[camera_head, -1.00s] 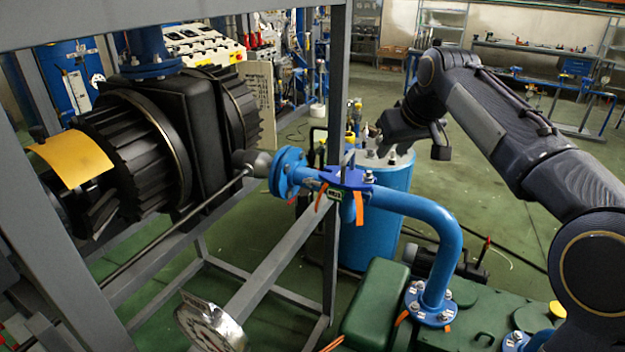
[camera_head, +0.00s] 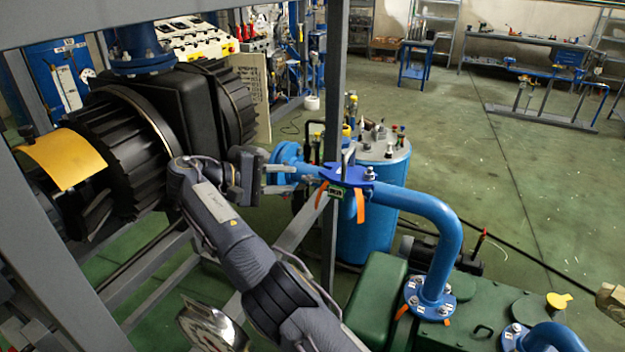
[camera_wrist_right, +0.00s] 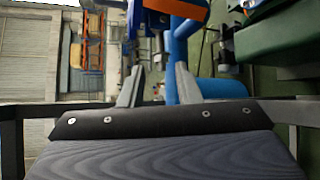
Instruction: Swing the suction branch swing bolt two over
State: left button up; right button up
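The suction branch is a blue pipe (camera_head: 420,207) that bends down to a green machine. Its round blue flange (camera_head: 287,155) is at the left end, partly hidden behind my right gripper (camera_head: 291,178). A blue collar (camera_head: 346,177) with orange tags sits just right of it. The right gripper's two fingers are apart and point toward the collar; in the right wrist view (camera_wrist_right: 160,72) they have a gap between them, with blue parts and an orange tag beyond. I cannot single out swing bolt two. My left gripper is not in view.
A grey frame post (camera_head: 336,110) stands close behind the collar. A black ribbed machine (camera_head: 130,140) is at the left, a dial gauge (camera_head: 208,325) at the bottom. A blue tank (camera_head: 372,225) and the green machine (camera_head: 385,290) stand nearby.

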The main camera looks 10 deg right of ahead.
aim_at(306, 180)
jog(key=b+x, duration=0.3)
jog(key=x, duration=0.3)
jog(key=shift+f, duration=0.1)
jog(key=shift+w+d+f, duration=0.15)
jog(key=shift+w+d, duration=0.05)
jog(key=shift+d, duration=0.45)
grip_shut()
